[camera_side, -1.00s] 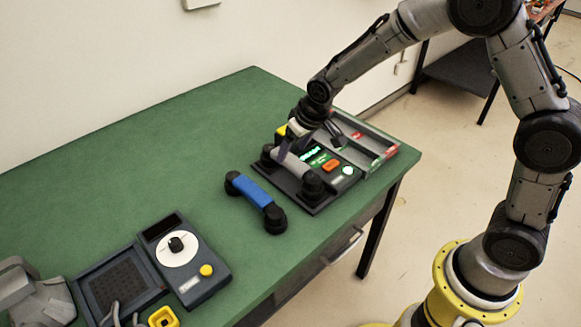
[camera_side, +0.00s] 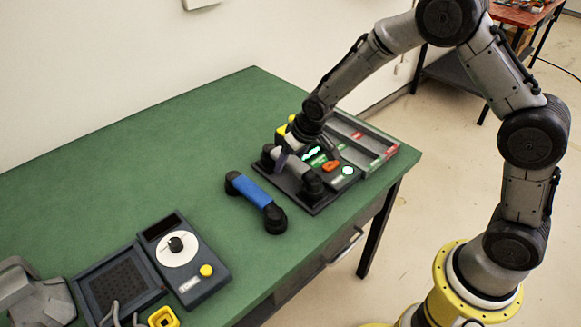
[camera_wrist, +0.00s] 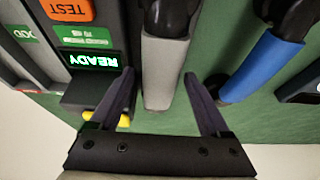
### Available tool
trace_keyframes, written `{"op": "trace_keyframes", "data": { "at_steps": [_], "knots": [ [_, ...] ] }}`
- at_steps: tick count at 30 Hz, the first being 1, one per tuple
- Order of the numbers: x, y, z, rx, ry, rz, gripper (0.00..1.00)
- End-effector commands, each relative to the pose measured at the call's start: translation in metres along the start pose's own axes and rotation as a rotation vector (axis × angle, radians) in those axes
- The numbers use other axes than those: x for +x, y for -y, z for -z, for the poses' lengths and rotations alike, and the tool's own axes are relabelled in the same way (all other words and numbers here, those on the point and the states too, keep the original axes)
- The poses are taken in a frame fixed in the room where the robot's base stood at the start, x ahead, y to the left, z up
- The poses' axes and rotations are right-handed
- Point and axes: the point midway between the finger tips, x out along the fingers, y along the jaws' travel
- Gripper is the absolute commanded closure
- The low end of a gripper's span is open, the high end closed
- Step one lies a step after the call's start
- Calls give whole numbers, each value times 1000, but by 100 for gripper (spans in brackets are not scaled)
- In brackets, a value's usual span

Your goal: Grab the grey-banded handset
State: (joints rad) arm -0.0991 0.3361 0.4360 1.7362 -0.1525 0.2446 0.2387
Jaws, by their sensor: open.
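The grey-banded handset (camera_side: 292,165), with black ends and a light grey grip, lies on a dark phone base (camera_side: 322,205) near the table's right end. My gripper (camera_side: 305,157) is over it, pointing down with its fingers apart. In the wrist view the grey grip (camera_wrist: 165,72) lies between the two open fingertips of my gripper (camera_wrist: 159,76), with visible gaps on both sides. Whether the fingers reach down to the grip's height is hard to tell. A blue-banded handset (camera_side: 256,194) lies on the green table just left of the base; it also shows in the wrist view (camera_wrist: 262,66).
The phone base has a lit green READY display (camera_wrist: 94,59) and an orange TEST button (camera_wrist: 68,9). A grey tray (camera_side: 372,145) stands right of it. A dial unit (camera_side: 184,260) sits at front left. The green table (camera_side: 150,150) behind is bare.

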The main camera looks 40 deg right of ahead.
Motion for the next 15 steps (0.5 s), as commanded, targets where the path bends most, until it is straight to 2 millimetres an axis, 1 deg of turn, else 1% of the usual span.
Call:
{"op": "trace_keyframes", "data": {
  "at_steps": [12, 13, 15],
  "knots": [
    [2, 0, -1, 0, 0, 0, 20],
    [2, 0, -1, 0, 0, 0, 24],
    [2, 0, -1, 0, 0, 0, 36]
  ]
}}
